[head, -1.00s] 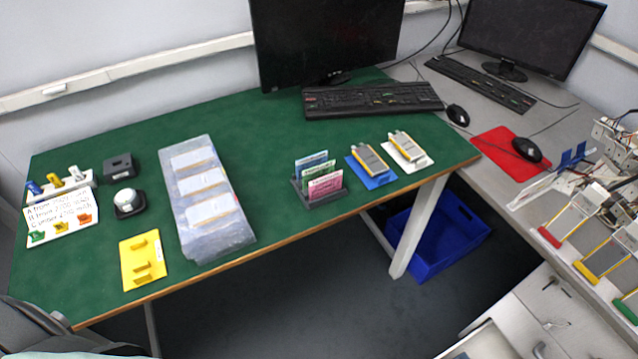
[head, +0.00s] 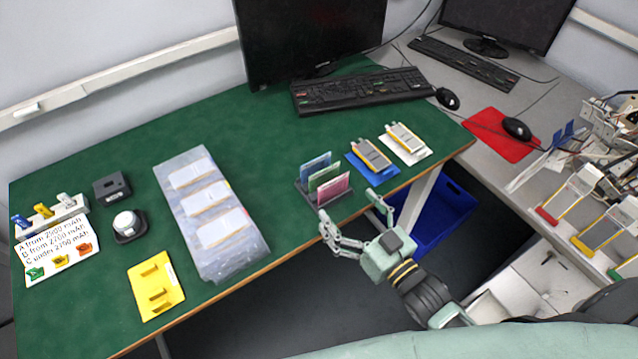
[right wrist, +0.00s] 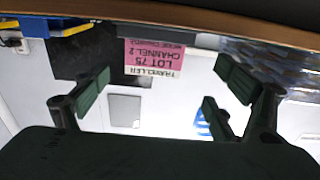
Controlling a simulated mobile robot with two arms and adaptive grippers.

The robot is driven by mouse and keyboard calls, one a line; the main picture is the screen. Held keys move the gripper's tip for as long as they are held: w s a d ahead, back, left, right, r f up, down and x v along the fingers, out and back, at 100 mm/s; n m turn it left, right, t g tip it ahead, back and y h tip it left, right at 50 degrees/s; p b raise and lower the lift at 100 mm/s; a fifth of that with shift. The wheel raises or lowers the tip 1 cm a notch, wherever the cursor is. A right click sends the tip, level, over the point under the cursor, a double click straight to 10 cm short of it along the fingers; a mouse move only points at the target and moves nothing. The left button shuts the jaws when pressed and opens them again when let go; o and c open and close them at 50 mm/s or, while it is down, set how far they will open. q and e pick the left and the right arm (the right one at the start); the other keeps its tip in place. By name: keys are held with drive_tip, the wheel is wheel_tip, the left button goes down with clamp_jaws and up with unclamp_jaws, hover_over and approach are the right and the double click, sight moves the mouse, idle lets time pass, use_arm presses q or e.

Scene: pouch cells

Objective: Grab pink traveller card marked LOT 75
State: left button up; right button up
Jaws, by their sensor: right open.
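The pink card (head: 334,188) stands frontmost in a small dark rack (head: 308,194) near the table's front edge. In the right wrist view the pink card (right wrist: 154,60) appears upside down and reads LOT 75, CHANNEL 2. A green card (head: 328,175) and a blue card (head: 316,163) stand behind it in the rack. My right gripper (head: 347,204) is open and empty, in front of the rack at the table edge, fingers pointing towards the pink card without touching it. In the right wrist view the card lies between the spread fingers (right wrist: 162,95). My left gripper is out of view.
A blue pad (head: 371,174) and a white pad (head: 412,156), each with a cell, lie right of the rack. A clear plastic tray (head: 222,258) lies to its left. A keyboard (head: 360,94) is behind. Green tabletop is bare between tray and rack.

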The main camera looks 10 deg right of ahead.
sight(334, 186)
drive_tip(key=x, duration=0.2)
drive_tip(key=p+x, duration=0.1)
drive_tip(key=x, duration=0.1)
drive_tip(key=d+x, duration=0.1)
drive_tip(key=x, duration=0.1)
drive_tip(key=shift+w+a+r, duration=0.15)
drive_tip(key=shift+w+r, duration=0.05)
drive_tip(key=shift+w, duration=0.25)
drive_tip(key=shift+w+a+f, duration=0.1)
drive_tip(key=shift+w, duration=0.1)
drive_tip(key=shift+c, duration=0.3)
drive_tip(key=c, duration=0.8)
